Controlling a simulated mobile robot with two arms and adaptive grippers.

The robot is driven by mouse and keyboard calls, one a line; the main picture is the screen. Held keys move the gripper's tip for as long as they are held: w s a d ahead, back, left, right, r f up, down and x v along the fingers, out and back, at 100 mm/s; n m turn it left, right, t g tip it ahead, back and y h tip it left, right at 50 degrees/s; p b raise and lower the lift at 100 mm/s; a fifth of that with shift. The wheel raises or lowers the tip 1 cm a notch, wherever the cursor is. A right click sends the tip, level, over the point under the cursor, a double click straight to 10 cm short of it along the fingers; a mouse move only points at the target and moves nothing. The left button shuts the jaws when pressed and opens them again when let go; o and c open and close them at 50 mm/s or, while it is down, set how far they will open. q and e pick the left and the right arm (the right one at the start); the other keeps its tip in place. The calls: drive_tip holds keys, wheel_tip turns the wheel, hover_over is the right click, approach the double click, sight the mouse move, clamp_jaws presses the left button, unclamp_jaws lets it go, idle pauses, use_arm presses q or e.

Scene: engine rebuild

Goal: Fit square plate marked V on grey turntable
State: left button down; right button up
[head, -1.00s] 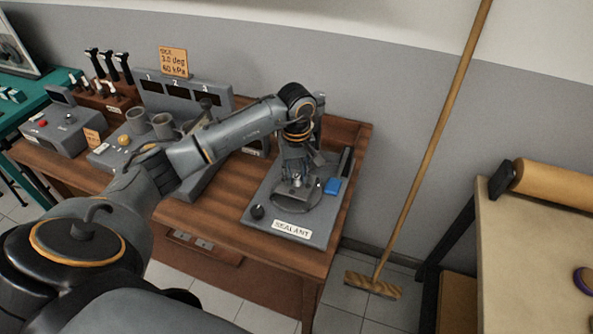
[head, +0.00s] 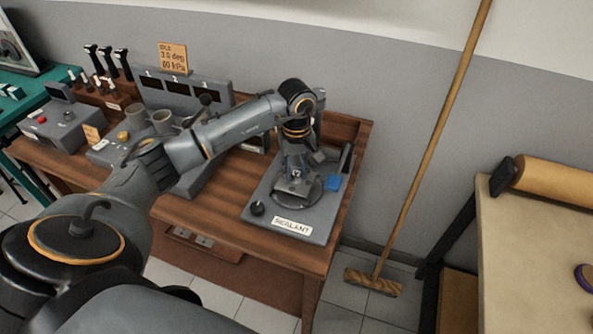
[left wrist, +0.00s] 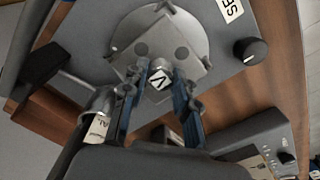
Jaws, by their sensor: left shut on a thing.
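The square plate (left wrist: 183,58) is grey, with dark round spots and a white label marked V (left wrist: 158,79). My left gripper (left wrist: 161,67) is shut on it near its middle, fingers pointing down at it. The grey round turntable (left wrist: 140,20) lies beneath the plate, on the sealant station. In the head view, the plate (head: 291,189) covers much of the turntable (head: 312,191), and my left gripper (head: 297,172) is above it. I cannot tell whether plate and turntable touch. The plate's edges look turned relative to the station's edges. My right gripper is not in view.
The sealant station (head: 275,222) has a black knob (head: 257,208) at front left and a blue block (head: 333,184) at right. Grey mugs (head: 162,122) and a control box (head: 62,127) stand left on the wooden bench. A broom (head: 420,165) leans right of it.

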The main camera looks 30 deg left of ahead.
use_arm(q)
drive_tip(key=shift+f+b, duration=0.85)
drive_tip(key=shift+b, duration=0.3)
idle(0.9)
drive_tip(key=shift+r, duration=0.1)
idle(0.8)
drive_tip(key=shift+f+b, duration=0.25)
drive_tip(key=shift+b, duration=0.4)
idle(0.3)
drive_tip(key=c, duration=1)
unclamp_jaws()
drive_tip(key=shift+o, duration=0.2)
drive_tip(key=shift+r, duration=0.1)
drive_tip(key=shift+r+p, duration=1.95)
drive_tip(key=shift+r, duration=1.75)
